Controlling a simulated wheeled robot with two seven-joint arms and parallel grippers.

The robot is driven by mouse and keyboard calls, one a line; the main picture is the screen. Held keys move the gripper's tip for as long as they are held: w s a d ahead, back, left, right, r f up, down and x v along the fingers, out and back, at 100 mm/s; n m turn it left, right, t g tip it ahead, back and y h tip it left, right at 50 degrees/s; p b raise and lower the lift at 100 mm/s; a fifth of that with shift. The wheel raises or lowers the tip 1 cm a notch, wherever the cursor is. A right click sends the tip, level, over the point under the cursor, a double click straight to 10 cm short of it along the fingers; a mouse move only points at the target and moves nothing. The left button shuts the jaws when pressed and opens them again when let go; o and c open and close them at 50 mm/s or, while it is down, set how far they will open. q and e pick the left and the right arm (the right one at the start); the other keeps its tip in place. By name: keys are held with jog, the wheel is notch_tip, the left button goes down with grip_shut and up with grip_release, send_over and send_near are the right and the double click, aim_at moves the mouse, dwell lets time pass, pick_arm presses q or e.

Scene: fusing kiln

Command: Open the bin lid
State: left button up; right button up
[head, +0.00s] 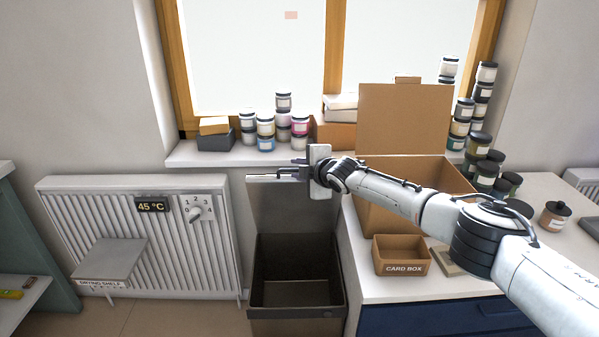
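The bin (340,312) is a dark grey, open-topped box on the floor between the radiator and the counter. Its inside shows and looks empty. Its lid (290,212) is a grey panel standing up at the back of the bin, against the wall side. My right gripper (262,176) reaches in from the right, with its fingers pointing left at the lid's upper edge. I cannot tell whether the fingers touch the lid or how far apart they are. My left gripper is out of view.
A radiator (75,225) with a drying shelf (110,260) stands left of the bin. On the right, the white counter (385,292) holds a large open cardboard box (405,120), a small card box (402,268) and stacked jars (486,170). More jars (265,125) line the windowsill.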

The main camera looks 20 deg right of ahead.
jog(key=shift+o, duration=0.3)
jog(key=shift+s+f, duration=0.1)
jog(key=shift+f, duration=0.1)
jog(key=shift+p+v, duration=0.85)
jog(key=shift+p, duration=0.05)
jog(key=v, duration=0.8)
jog(key=shift+s+r+p, duration=0.15)
jog(key=shift+s+p, duration=0.1)
jog(key=shift+p, duration=0.05)
jog(key=s+a+f+m+g+y, duration=0.3)
jog(key=s+a+f+m+y, duration=0.15)
jog(key=s+a+f, duration=1.35)
jog(key=s+d+f+m+h, duration=0.1)
jog(key=s+d+f+m, duration=0.2)
jog(key=s, duration=0.5)
jog(key=s+d+f+m+g+h, duration=0.1)
jog(key=s+d+f+m, duration=0.2)
jog(key=s+f, duration=0.3)
jog(key=s+d+f+m+h, duration=0.2)
jog(key=s+d+f+m, duration=0.1)
jog(key=s, duration=0.9)
jog(key=shift+s+d+f+m, duration=0.25)
jog(key=shift+d+f+m, duration=0.1)
jog(key=shift+f+m, duration=0.6)
